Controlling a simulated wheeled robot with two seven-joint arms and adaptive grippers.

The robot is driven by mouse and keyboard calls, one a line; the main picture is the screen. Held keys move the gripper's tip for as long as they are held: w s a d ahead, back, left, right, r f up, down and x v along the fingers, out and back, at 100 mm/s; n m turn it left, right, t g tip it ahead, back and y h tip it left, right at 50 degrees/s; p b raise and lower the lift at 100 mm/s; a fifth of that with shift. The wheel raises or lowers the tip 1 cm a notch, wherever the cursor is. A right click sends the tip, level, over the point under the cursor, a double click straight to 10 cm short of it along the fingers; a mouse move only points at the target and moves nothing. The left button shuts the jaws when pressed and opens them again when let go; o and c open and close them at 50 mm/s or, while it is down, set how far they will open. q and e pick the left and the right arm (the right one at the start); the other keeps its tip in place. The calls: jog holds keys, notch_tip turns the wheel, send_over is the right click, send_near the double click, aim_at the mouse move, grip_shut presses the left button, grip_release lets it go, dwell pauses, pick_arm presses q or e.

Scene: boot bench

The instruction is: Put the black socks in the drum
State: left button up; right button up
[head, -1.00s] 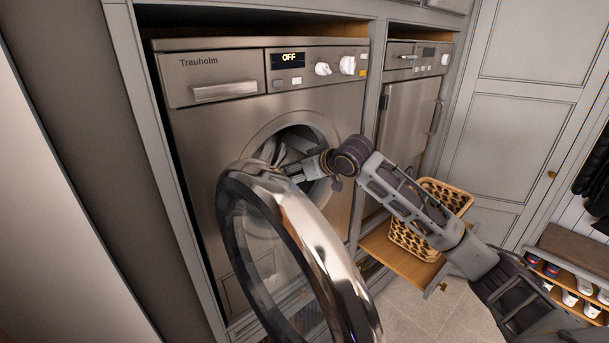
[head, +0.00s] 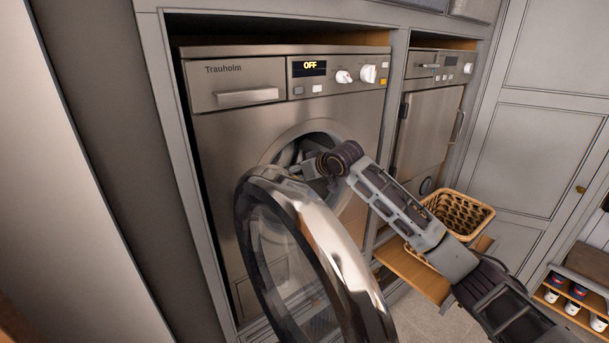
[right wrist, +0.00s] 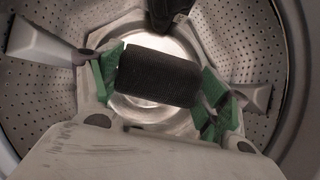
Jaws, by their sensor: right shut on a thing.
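The black socks (right wrist: 158,78), a dark ribbed roll, sit between the green finger pads of my right gripper (right wrist: 160,80) in the right wrist view. The gripper is shut on them. The perforated metal wall of the drum (right wrist: 50,92) surrounds them, so the socks are inside the drum, held in the gripper. In the head view my right gripper (head: 307,171) reaches through the washer's round opening, and the socks cannot be made out there. My left gripper is not in view.
The open glass door (head: 290,250) hangs in front of the washer (head: 225,130), left of my right arm. A wicker basket (head: 470,212) stands on a pulled-out wooden shelf (head: 410,275) at right. Pale drum paddles (right wrist: 38,45) flank the gripper. A dark object (right wrist: 168,12) shows at the top.

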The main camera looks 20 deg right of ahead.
jog(key=shift+w+r+x, duration=0.1)
jog(key=shift+r+x, duration=0.1)
jog(key=shift+x, duration=0.7)
jog(key=shift+w+r+x, duration=0.1)
jog(key=shift+r+x, duration=0.05)
jog(key=shift+x, duration=0.8)
jog(key=shift+w+r+x, duration=0.1)
jog(key=shift+r+x, duration=0.1)
jog(key=shift+x, duration=0.7)
jog(key=shift+a, duration=0.1)
jog(key=o, duration=1)
jog(key=shift+o, duration=0.2)
jog(key=shift+s, duration=0.15)
jog(key=v, duration=1.1)
jog(key=shift+s+r, duration=0.25)
jog(key=shift+r, duration=0.05)
